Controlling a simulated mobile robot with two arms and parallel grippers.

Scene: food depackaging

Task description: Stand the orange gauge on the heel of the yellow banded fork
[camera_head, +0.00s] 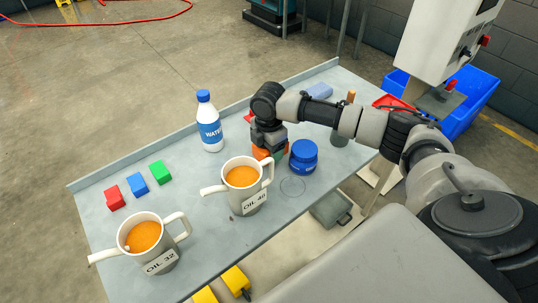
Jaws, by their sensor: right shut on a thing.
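My right gripper (268,139) points down over the grey table, just behind the mug marked OIL 40. It is shut on a small orange piece (262,153), mostly hidden by the fingers and the mug. I cannot tell whether this is the orange gauge or whether it touches the table. No yellow banded fork is clear to me. Two yellow parts (236,280) show low down beyond the table's near edge, and I cannot tell what they are. My left gripper is not in view.
The table (100,205) holds mugs marked OIL 40 (236,200) and OIL 32 (163,264), a water bottle (210,130), a blue jar (303,158) right of the gripper, and red, blue and green blocks (137,185) at left. Blue crates (465,105) stand behind right.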

